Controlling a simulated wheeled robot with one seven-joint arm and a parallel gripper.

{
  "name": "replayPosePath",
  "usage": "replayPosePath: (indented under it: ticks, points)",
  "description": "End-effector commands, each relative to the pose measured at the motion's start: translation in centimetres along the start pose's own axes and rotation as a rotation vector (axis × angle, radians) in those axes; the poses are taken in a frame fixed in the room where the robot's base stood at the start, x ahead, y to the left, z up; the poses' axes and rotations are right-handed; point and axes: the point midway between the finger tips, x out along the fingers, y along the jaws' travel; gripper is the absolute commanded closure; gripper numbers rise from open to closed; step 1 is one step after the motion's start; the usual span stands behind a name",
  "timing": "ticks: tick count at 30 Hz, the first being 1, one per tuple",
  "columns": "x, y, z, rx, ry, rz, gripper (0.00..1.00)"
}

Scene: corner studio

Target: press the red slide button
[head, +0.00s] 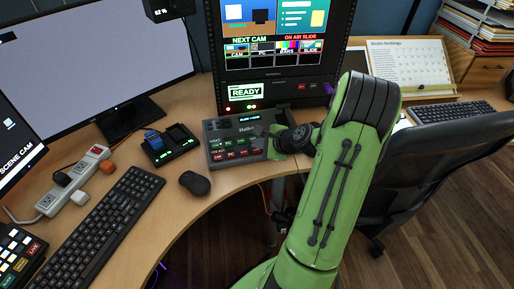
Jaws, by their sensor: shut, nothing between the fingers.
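The switcher panel (222,132) is a grey box near the desk's front edge, with a small lit display and a row of green buttons above a row of red ones. The red slide button (256,151) appears to be at the right end of the red row; its label is too small to read surely. My gripper (272,148) is shut and empty at the panel's right side, close to that button. My dark wrist partly covers the panel's right end. I cannot tell whether the fingertips touch the button.
A screen (278,50) behind the panel reads NEXT CAM, ON AIR SLIDE and READY. A mouse (195,183), keyboard (107,232) and black charger (170,146) lie to the left. A black chair (440,165) stands at the right, near my arm.

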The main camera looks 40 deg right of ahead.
Motion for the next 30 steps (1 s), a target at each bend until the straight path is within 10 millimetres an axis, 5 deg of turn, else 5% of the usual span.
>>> replayPosePath:
  ticks: [20,30]
  points:
    - [-4.2,-3.1,3.1,0.001,-0.001,0.001,1.00]
    - [-4.1,-3.0,3.0,0.001,0.000,0.001,1.00]
